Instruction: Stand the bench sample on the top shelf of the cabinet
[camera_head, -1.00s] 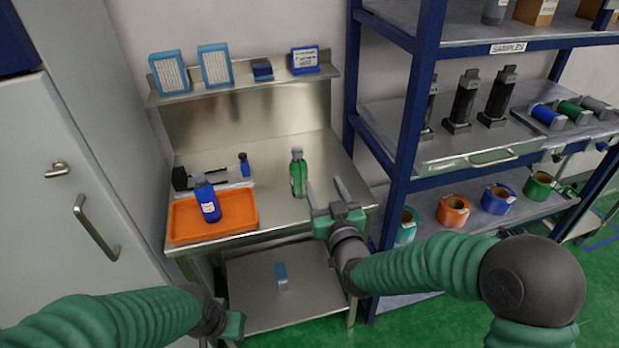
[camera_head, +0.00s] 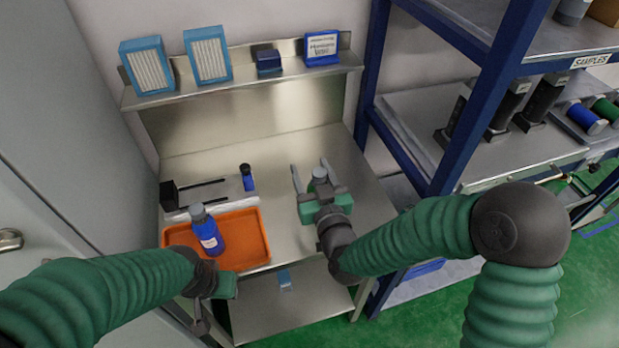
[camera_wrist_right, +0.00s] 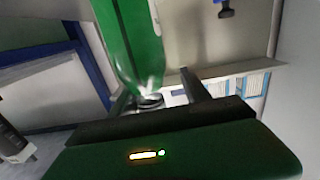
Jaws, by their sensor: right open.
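The green bottle (camera_wrist_right: 130,40), which stood on the bare bench, is mostly hidden behind my right gripper in the head view; only its grey cap (camera_head: 319,173) shows. My right gripper (camera_head: 311,176) is open above the bench, its fingers on either side of the cap. In the right wrist view the bottle appears close, near the fingers; contact cannot be told. My left gripper (camera_head: 226,286) is low in front of the bench, its jaws unclear. The grey cabinet (camera_head: 75,150) stands at the left, its handle (camera_head: 10,240) at the edge; its inside is not visible.
An orange tray (camera_head: 255,256) holding a blue bottle (camera_head: 208,232) is at the bench's left. A small blue bottle (camera_head: 247,177) stands behind it. A wall shelf (camera_head: 260,79) holds blue boxes. A blue-framed rack (camera_head: 473,110) with a SAMPLES label stands at right.

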